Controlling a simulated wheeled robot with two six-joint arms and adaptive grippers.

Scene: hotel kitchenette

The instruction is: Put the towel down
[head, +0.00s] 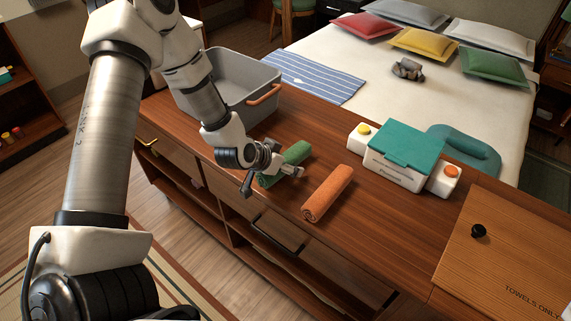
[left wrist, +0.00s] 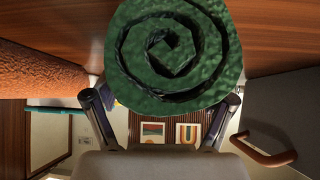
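A rolled green towel (head: 297,153) appears to lie on the wooden counter, partly hidden by my left gripper. My left gripper (head: 292,172) is at the towel's near end. In the left wrist view the spiral end of the green towel (left wrist: 172,50) is large in front of my left gripper (left wrist: 162,100). Its fingers are spread wide, with a visible gap beside the left finger. The right finger is close to the towel's edge; I cannot tell if it touches. My right gripper is not in view.
A rolled orange towel (head: 328,193) lies just right of the green one. A grey bin (head: 240,80) with orange handles stands behind to the left. A white and teal box (head: 400,158) and a wooden "TOWELS ONLY" lid (head: 510,250) are to the right. Counter between them is clear.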

